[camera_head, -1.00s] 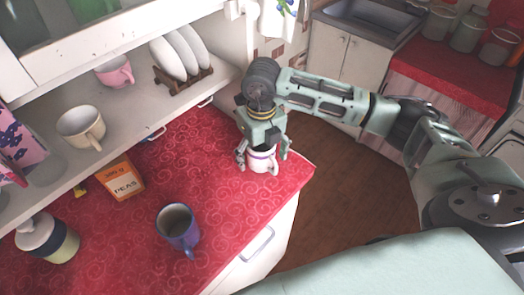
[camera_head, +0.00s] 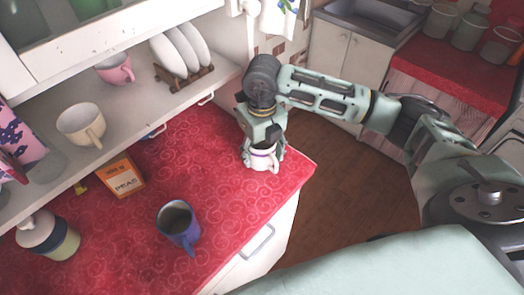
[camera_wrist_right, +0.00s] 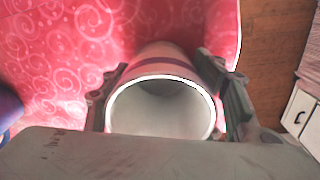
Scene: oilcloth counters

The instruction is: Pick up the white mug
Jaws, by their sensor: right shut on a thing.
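The white mug (camera_head: 264,158) has a purple band and stands near the right corner of the red counter in the head view. My right gripper (camera_head: 263,152) is above it with the fingers down on both sides, shut on the mug. In the right wrist view the mug (camera_wrist_right: 161,108) is seen from above, its round rim open and its inside empty. The fingers of my right gripper (camera_wrist_right: 165,100) lie against its left and right sides. I cannot tell any gap between the mug and the counter. My left gripper is not in view.
A blue mug (camera_head: 178,226), an orange peas box (camera_head: 121,176) and a jar (camera_head: 47,236) stand on the red counter (camera_head: 215,185). A cream cup (camera_head: 82,125), a pink cup (camera_head: 115,69) and a plate rack (camera_head: 184,77) are on the shelf above.

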